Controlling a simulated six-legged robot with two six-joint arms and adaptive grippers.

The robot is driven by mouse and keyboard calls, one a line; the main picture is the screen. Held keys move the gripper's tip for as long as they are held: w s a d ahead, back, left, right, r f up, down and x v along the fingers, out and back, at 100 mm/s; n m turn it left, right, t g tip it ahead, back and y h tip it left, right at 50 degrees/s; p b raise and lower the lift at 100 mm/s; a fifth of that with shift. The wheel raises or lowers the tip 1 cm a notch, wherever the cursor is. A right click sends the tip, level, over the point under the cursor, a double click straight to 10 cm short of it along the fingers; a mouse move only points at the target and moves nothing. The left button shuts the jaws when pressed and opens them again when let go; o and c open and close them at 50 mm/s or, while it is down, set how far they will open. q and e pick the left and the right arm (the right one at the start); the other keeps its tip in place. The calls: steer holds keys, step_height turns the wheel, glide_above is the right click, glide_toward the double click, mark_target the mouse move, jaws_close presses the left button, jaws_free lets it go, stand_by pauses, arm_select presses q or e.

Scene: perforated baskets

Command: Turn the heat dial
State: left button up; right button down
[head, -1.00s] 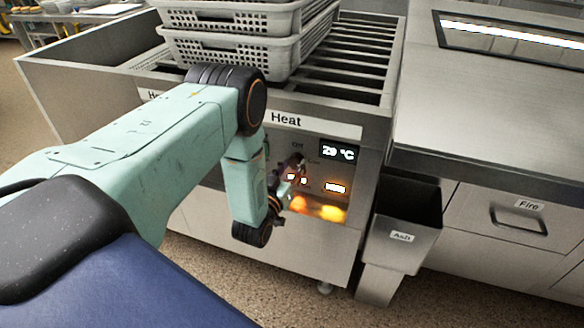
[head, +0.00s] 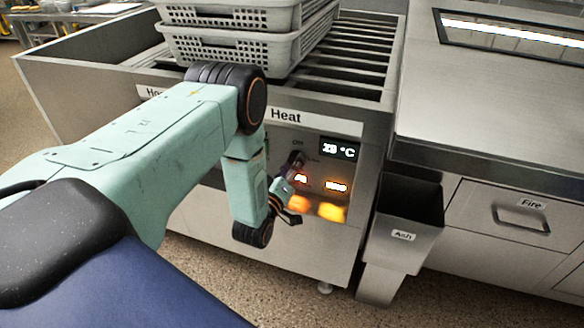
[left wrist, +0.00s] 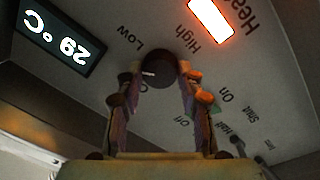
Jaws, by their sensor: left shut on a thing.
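The heat dial (left wrist: 157,72) is a dark round knob on the metal front panel, seen between my fingers in the left wrist view. The temperature display (left wrist: 58,37) reads 29 °C. My right gripper is not in view.
Glowing orange lights (head: 330,211) sit below the dial. Grey perforated baskets (head: 232,52) are stacked on the slatted top (head: 350,60) of the unit. An "Ash" bin (head: 402,228) hangs to the right, beside a "Fire" drawer (head: 500,215).

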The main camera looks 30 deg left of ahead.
arm_select(q)
steer(key=n+b, duration=0.3)
steer(key=n, duration=0.8)
steer(key=shift+d+n+y, duration=0.1)
steer(key=shift+n+y, duration=0.2)
steer(key=shift+n, duration=0.1)
stand_by(0.3)
steer(key=o, duration=1.2)
steer(key=shift+c, duration=0.2)
steer(key=v, duration=0.7)
steer(key=shift+s, duration=0.25)
steer(key=shift+d+f, duration=0.1)
